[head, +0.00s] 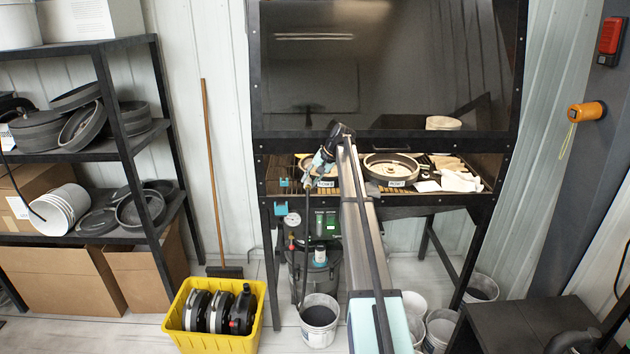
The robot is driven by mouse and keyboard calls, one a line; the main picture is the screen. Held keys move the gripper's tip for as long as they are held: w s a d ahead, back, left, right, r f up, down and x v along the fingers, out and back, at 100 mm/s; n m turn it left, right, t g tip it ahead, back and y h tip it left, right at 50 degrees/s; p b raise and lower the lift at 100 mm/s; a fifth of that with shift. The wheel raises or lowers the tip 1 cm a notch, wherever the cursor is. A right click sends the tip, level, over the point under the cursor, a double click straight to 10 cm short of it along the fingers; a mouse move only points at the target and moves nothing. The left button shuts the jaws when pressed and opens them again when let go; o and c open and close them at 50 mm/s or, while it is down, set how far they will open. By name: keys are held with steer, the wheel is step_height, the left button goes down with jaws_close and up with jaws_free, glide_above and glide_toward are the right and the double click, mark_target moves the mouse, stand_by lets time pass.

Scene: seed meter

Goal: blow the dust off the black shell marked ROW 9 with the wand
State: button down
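A round black shell (391,167) with a pale inside lies on the slatted bench under the raised dark hood. A white label sits at its front, too small to read surely. A second shell (330,167) lies to its left, partly hidden by my arm, with another small label in front. I cannot tell which one reads ROW 9. My gripper (314,172) is over the left shell, small and partly hidden. It appears shut on the wand (308,182), from which a dark hose hangs down past the bench's front edge. Dust cannot be made out.
A yellow crate (215,341) with black discs stands on the floor at left. A bucket (319,315) stands below the bench's front. Crumpled cloth (459,180) lies right of the shells. The hood (390,70) hangs above the bench, and its posts frame both sides.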

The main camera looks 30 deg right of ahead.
steer(key=shift+a, duration=0.15)
steer(key=s+a+r+p, duration=0.1)
steer(key=s+a, duration=0.1)
steer(key=s, duration=0.2)
steer(key=s+a+r+p, duration=0.1)
steer(key=s+a+r, duration=0.1)
steer(key=s, duration=0.3)
steer(key=s+a+r+p, duration=0.1)
steer(key=s+a, duration=0.1)
steer(key=s, duration=0.3)
steer(key=shift+a+r, duration=0.2)
steer(key=shift+r, duration=0.2)
steer(key=shift+w, duration=0.1)
stand_by(0.5)
